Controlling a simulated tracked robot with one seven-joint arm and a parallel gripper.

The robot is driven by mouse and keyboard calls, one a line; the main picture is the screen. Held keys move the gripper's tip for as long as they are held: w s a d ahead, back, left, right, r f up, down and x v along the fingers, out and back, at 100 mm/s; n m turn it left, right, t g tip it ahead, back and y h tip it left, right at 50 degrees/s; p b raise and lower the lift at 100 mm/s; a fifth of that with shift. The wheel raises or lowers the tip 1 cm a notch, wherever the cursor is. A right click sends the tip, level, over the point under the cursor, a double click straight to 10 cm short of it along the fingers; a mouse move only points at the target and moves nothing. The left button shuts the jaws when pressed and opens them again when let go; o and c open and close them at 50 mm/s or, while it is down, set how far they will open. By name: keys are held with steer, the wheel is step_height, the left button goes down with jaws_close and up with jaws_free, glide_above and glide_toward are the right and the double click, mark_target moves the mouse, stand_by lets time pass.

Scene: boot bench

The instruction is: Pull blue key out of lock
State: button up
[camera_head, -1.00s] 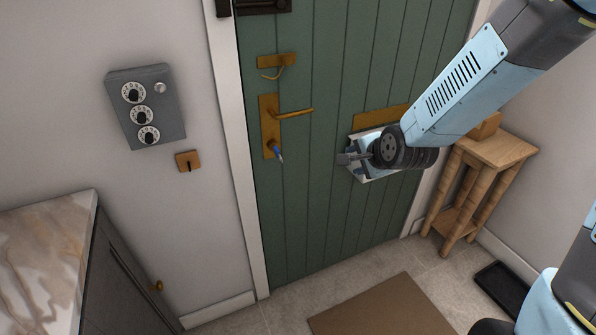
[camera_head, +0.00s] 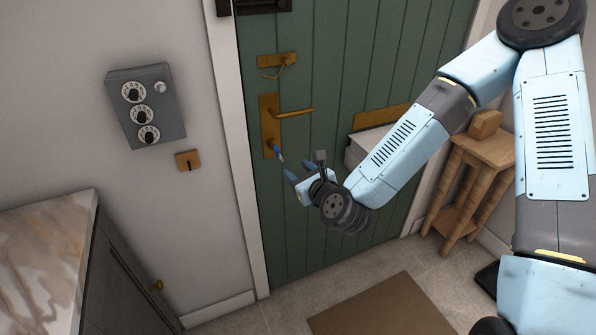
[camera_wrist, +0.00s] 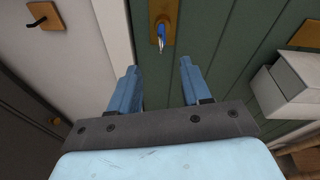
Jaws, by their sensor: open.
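The blue key (camera_wrist: 161,31) sits in the brass lock plate (camera_head: 269,112) on the green door, below the lever handle (camera_head: 294,114). In the head view the blue key (camera_head: 276,150) shows just above and left of my gripper's fingers. My gripper (camera_head: 297,170) is open and empty, close to the door. In the wrist view its two blue fingers (camera_wrist: 158,82) stand apart, with the key ahead between them, beyond the fingertips and not touched. Something thin and pale hangs at the key.
A white box (camera_wrist: 288,84) is on the door at right. A wooden stand (camera_head: 482,150) and a marble-topped cabinet (camera_head: 45,245) flank the door. A brown mat (camera_head: 385,308) lies on the floor.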

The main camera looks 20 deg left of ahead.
mark_target(279, 151)
steer(key=w+a+m, duration=0.1)
steer(key=w+a, duration=0.2)
steer(key=w+a+f+m, duration=0.1)
steer(key=w+a, duration=0.2)
steer(key=w+a+t, duration=0.1)
steer(key=w+a, duration=0.2)
steer(key=w, duration=0.1)
steer(key=shift+f+m, duration=0.3)
steer(key=shift+m, duration=0.1)
stand_by(0.3)
jaws_close()
stand_by(0.3)
steer(key=shift+s+d, duration=0.15)
steer(key=shift+v, duration=1.25)
steer(key=shift+s+d+f, duration=0.1)
steer(key=shift+s+f, duration=0.05)
steer(key=shift+f, duration=0.05)
steer(key=f+v, duration=0.1)
steer(key=v, duration=0.7)
steer(key=shift+s+d, duration=0.25)
steer(key=shift+s, duration=0.05)
stand_by(1.6)
